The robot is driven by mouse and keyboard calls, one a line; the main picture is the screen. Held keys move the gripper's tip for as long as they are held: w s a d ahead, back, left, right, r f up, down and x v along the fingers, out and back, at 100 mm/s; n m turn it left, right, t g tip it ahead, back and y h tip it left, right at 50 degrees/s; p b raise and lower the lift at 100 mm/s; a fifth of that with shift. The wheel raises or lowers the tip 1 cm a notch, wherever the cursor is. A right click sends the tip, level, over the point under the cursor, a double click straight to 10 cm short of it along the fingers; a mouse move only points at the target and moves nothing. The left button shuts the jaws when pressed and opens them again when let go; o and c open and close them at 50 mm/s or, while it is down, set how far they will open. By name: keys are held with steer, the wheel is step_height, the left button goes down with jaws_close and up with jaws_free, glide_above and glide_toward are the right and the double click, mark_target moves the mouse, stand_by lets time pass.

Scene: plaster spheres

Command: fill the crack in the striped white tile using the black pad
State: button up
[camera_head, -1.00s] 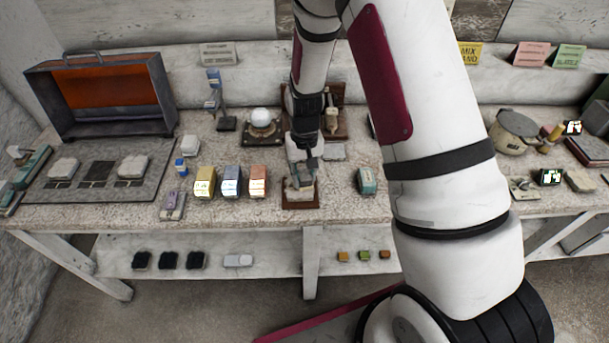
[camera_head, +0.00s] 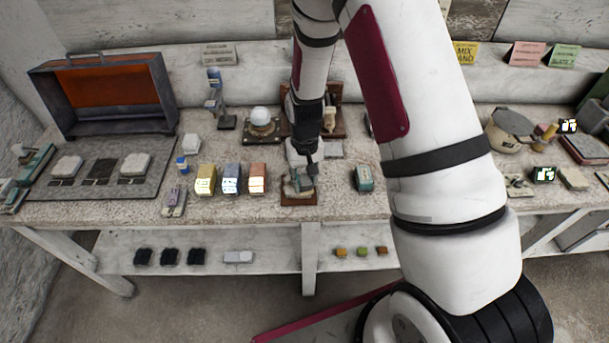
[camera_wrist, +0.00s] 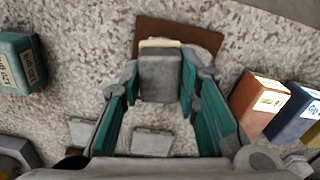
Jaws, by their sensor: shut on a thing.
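My gripper (camera_head: 301,182) is low over a small brown base (camera_head: 299,200) at the front middle of the bench. In the wrist view, its teal-lined fingers (camera_wrist: 160,85) are shut on a grey block (camera_wrist: 161,78) with a cream far edge, over the brown base (camera_wrist: 205,38). I cannot tell whether the block touches the base. Black pads (camera_head: 169,257) lie in a row on the lower shelf. Pale pieces (camera_head: 67,166) and (camera_head: 135,165) lie on a grey board at left, with a dark piece (camera_head: 100,171) between them. I cannot make out stripes or a crack.
Yellow (camera_head: 205,180), blue (camera_head: 231,179) and orange-brown (camera_head: 257,179) boxes stand just left of my gripper. A teal box (camera_head: 363,178) stands to its right. A white sphere on a stand (camera_head: 260,119) is behind. My arm hides part of the right bench.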

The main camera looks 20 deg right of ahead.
steer(key=shift+w+d+b, duration=0.2)
steer(key=shift+w+b, duration=0.55)
steer(key=shift+w, duration=0.8)
steer(key=shift+s, duration=0.1)
steer(key=shift+s+a+r+p, duration=0.15)
steer(key=shift+s+p, duration=0.35)
steer(key=shift+s, duration=0.25)
steer(key=shift+s+a+p, duration=0.1)
steer(key=shift+s+p, duration=0.3)
steer(key=shift+s, duration=0.4)
steer(key=shift+f, duration=0.2)
steer(key=shift+w, duration=0.1)
